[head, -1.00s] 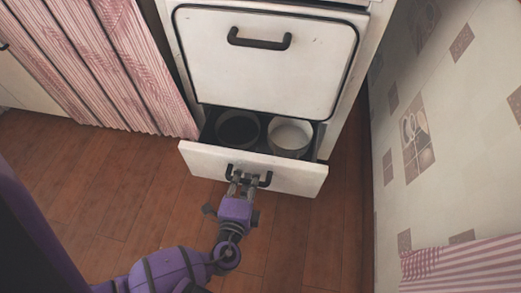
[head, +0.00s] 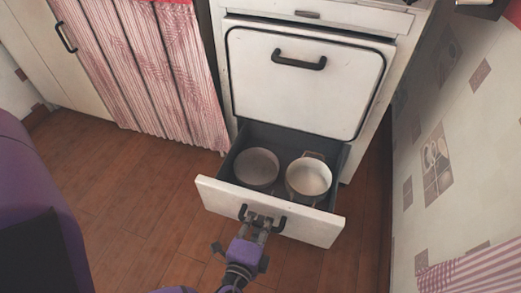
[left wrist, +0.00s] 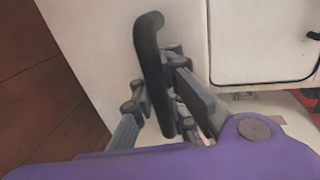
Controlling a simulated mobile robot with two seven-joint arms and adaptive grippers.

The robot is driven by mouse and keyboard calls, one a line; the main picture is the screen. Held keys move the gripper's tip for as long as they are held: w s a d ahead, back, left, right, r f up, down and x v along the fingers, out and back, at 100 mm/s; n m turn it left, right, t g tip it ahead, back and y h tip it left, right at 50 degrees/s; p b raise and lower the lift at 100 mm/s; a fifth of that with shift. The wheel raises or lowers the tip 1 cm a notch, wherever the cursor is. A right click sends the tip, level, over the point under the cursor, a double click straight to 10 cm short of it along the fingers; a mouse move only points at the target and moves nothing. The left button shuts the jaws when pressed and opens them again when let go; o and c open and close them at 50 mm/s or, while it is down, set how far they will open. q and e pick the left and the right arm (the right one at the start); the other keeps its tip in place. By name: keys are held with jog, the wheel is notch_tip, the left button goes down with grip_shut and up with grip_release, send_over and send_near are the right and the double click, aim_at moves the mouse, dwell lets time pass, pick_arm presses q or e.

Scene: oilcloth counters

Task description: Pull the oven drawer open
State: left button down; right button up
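The white oven drawer (head: 315,229) at the bottom of the oven stands well out from the oven body, its dark inside showing. Its black handle (head: 243,211) is on the front panel. My left gripper (head: 263,224) is at the handle. In the left wrist view, the black handle (left wrist: 150,65) passes between the two fingers of my left gripper (left wrist: 165,100), which close around it. The exact contact is partly hidden. My right gripper is in neither view.
A dark pot (head: 256,168) and a light pot (head: 308,177) sit in the drawer. The oven door (head: 300,95) above is shut. A red-striped curtain (head: 150,75) hangs left; a tiled wall (head: 450,130) stands right. Wooden floor (head: 130,210) is clear before the drawer.

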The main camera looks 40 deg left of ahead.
pick_arm(q)
jog(key=shift+r, duration=0.2)
jog(key=c, duration=1.8)
grip_release()
jog(key=shift+s, duration=0.15)
jog(key=shift+o, duration=0.4)
jog(key=shift+f, duration=0.1)
